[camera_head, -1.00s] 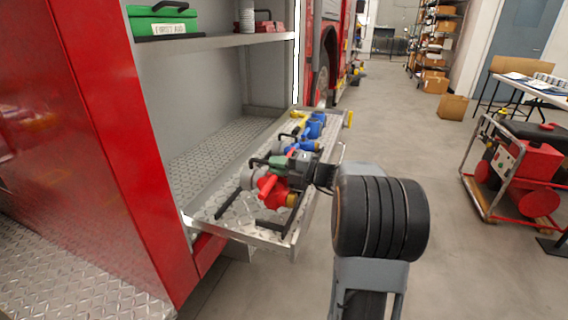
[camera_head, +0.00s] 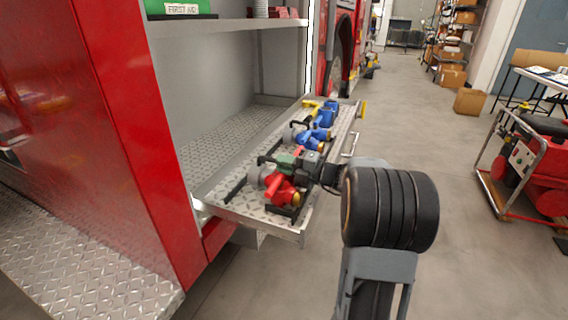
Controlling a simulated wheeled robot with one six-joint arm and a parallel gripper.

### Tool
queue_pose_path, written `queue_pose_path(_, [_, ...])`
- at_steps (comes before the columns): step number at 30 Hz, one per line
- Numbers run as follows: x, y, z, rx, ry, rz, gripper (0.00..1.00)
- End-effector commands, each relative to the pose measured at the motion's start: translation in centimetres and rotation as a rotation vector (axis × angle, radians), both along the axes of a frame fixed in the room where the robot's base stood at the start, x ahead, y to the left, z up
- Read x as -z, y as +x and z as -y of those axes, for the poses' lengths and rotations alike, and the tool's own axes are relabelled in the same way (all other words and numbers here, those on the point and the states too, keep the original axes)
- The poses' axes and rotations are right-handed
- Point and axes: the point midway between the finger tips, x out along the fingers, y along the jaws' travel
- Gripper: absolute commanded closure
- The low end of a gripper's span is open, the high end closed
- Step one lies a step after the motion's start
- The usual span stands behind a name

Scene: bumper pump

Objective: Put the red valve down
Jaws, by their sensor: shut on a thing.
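The red valve (camera_head: 281,189) has a red body, a grey coupling on its left and a brass-coloured end on its right. It is over the near end of the metal pull-out tray (camera_head: 239,207); I cannot tell whether it touches the tray. My gripper (camera_head: 296,166) comes in from the right and is shut on the valve's upper part, where a green piece shows. The fingertips are partly hidden. Blue valves (camera_head: 311,136) lie farther back on the tray.
Black bracket bars (camera_head: 235,189) stand on the tray near the valve. The red truck panel (camera_head: 150,120) borders the tray on the left, with a shelf (camera_head: 225,27) above. A red pump in a frame (camera_head: 540,165) stands at right.

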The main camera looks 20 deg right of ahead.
Motion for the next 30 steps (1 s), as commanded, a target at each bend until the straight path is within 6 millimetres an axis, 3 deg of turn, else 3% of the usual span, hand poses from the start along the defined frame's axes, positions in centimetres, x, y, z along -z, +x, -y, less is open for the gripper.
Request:
queue_pose_path(3, [-0.4, 0.0, 0.0, -0.001, 0.001, 0.011, 1.0])
queue_pose_path(4, [0.1, 0.0, 0.0, 0.0, 0.0, 0.0, 0.85])
queue_pose_path(12, [0.1, 0.0, 0.0, 0.0, -0.001, 0.001, 0.6])
queue_pose_path(22, [-0.1, -0.3, 0.4, 0.002, 0.001, -0.001, 0.6])
queue_pose_path(30, [-0.2, -3.7, 3.7, 0.005, 0.002, -0.002, 0.6])
